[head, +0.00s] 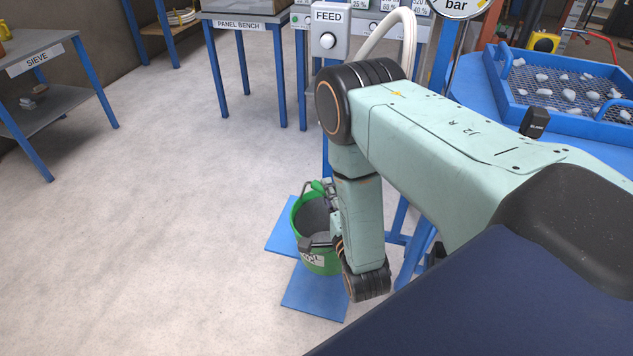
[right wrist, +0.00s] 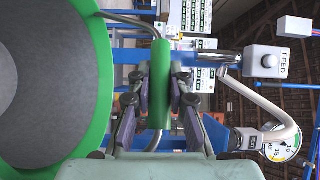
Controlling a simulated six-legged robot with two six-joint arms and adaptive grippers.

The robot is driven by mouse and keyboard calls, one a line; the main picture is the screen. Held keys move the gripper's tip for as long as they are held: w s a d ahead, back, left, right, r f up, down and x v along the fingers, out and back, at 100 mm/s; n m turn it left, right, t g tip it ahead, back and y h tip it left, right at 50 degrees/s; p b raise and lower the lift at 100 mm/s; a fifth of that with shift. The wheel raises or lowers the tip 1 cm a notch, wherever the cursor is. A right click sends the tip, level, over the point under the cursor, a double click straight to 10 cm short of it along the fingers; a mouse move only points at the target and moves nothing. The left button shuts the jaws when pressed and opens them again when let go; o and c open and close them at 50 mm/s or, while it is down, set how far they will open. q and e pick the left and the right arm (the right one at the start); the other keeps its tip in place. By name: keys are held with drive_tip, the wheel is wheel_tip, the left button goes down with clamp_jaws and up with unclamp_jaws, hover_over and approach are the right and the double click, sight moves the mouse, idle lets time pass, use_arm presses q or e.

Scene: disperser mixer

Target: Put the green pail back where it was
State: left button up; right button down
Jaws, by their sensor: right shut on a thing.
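The green pail (head: 318,262) is at the foot of the blue-framed machine, over blue floor plates (head: 316,293). It looks upright; I cannot tell whether its base touches the plates. Its inside is grey, and a partly hidden label is on its front. In the right wrist view the pail (right wrist: 106,85) fills the left side. My right gripper (right wrist: 160,108) is shut on the green grip of the pail's handle (right wrist: 160,70), with fingers on both sides. In the head view my right arm covers the pail's right side. My left gripper is out of view.
A FEED button box (head: 329,35) and a white hose (head: 388,30) are above the pail. A blue tray (head: 520,95) with white lumps stands at the right. The SIEVE table (head: 40,50) and PANEL BENCH (head: 240,22) stand further back. The floor left of the pail is clear.

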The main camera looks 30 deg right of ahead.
drive_tip(key=w+d+f+b, duration=0.3)
drive_tip(key=w+b, duration=0.2)
drive_tip(key=w, duration=0.5)
drive_tip(key=shift+f, duration=0.15)
drive_tip(key=shift+f+b, duration=0.15)
drive_tip(key=shift+b, duration=0.2)
drive_tip(key=c, duration=1.3)
unclamp_jaws()
drive_tip(key=shift+o, duration=0.2)
